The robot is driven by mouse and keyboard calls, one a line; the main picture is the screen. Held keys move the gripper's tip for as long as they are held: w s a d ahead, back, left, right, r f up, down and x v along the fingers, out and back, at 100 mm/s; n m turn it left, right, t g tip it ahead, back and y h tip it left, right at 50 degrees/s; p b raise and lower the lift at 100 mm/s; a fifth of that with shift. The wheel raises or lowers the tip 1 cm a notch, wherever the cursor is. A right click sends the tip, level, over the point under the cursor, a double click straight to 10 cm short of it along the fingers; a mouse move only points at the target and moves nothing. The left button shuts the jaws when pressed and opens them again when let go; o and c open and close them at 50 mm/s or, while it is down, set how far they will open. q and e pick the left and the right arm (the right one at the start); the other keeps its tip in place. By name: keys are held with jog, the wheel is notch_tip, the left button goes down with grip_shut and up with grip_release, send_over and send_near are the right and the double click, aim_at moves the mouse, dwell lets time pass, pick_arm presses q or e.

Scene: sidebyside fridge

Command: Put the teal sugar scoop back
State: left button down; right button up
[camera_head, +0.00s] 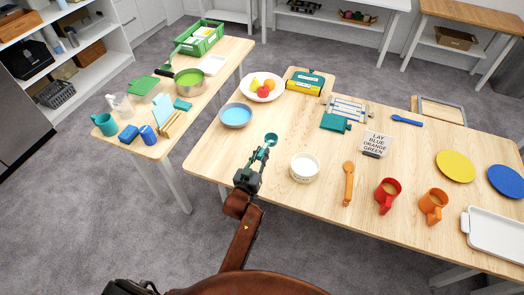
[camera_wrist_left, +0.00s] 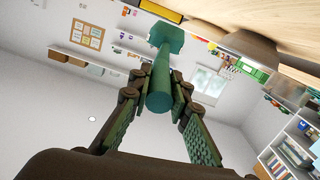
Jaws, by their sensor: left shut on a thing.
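The teal sugar scoop (camera_head: 271,139) is in my left gripper (camera_head: 257,164), its bowl end pointing away from the arm over the near left part of the larger wooden table. In the left wrist view, the scoop (camera_wrist_left: 165,38) stands out between the fingers of the left gripper (camera_wrist_left: 158,88), which are shut on its handle. A round white tub (camera_head: 305,168) with small marks on its front stands on the table just right of the gripper. Its inside looks pale. My right gripper is not in view.
A blue bowl (camera_head: 236,116) and a fruit plate (camera_head: 262,87) stand beyond the scoop. A gap separates the left table (camera_head: 217,78). The tabletop around the tub is clear.

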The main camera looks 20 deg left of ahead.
pick_arm(q)
notch_tip(320, 180, down, 4)
jog(key=shift+f+b, duration=0.15)
jog(key=shift+b, duration=0.75)
jog(key=shift+f+b, duration=0.35)
jog(key=shift+f, duration=0.5)
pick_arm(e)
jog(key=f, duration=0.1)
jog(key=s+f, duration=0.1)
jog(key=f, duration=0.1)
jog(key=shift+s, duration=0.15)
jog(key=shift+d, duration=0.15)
pick_arm(q)
jog(key=shift+f, duration=0.3)
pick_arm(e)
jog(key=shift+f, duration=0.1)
pick_arm(q)
jog(key=c, duration=1.8)
grip_release()
jog(key=shift+o, duration=0.4)
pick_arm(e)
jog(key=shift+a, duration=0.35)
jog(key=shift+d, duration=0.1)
